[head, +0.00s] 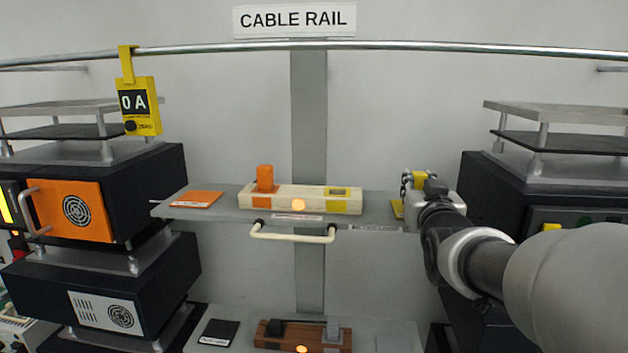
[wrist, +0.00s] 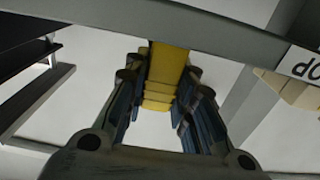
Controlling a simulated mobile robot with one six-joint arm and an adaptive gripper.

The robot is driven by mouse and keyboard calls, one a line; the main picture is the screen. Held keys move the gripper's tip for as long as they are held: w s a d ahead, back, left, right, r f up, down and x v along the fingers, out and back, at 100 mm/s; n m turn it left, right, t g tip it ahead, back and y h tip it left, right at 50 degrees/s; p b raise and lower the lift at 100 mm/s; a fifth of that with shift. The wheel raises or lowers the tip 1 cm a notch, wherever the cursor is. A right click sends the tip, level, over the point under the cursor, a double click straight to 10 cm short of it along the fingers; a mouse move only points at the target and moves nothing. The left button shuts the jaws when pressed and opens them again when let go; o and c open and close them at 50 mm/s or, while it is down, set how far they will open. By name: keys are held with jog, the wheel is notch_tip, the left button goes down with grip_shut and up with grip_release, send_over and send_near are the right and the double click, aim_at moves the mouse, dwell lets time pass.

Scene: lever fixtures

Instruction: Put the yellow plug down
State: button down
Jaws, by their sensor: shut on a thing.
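The yellow plug (wrist: 160,90) is between my gripper's fingers (wrist: 160,105) in the wrist view, and the fingers are shut on it. In the head view my gripper (head: 412,184) is at the right end of the grey shelf (head: 222,210), and a bit of the yellow plug (head: 420,177) shows in it. A yellow pad (head: 397,209) lies on the shelf just below, partly hidden by the gripper. Whether the plug touches the pad is not clear. The cream block (head: 298,192) to the left has an empty yellow-marked socket (head: 339,191).
An orange plug (head: 265,178) stands in the block's left part. An orange pad (head: 198,198) lies at the shelf's left end. A cream handle (head: 292,238) sticks out in front. A dark equipment stack (head: 540,180) stands right of my gripper. A lower shelf holds a brown block (head: 330,343).

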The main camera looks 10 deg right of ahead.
jog(key=shift+f+b, duration=0.2)
jog(key=shift+b, duration=0.1)
jog(key=c, duration=1.3)
grip_release()
jog(key=shift+c, duration=0.2)
jog(key=shift+r, duration=0.15)
jog(key=shift+r+p, duration=0.2)
jog(key=shift+p, duration=0.3)
jog(key=b+v, duration=0.3)
jog(key=v, duration=0.9)
jog(key=s+a+f+n+g+y, duration=0.1)
jog(key=s+a+f+g, duration=0.2)
jog(key=f, duration=0.4)
jog(key=s+a+f+g+y, duration=0.2)
jog(key=s+a+f+g, duration=0.15)
jog(key=f, duration=0.25)
jog(key=s+a+f+n+g+y, duration=0.1)
jog(key=s+a+f+g, duration=0.2)
jog(key=s+f, duration=0.3)
jog(key=s+a+f+n+g+y, duration=0.1)
jog(key=s+a+f+g, duration=0.2)
jog(key=s+f, duration=0.3)
jog(key=s, duration=0.4)
jog(key=shift+a, duration=0.4)
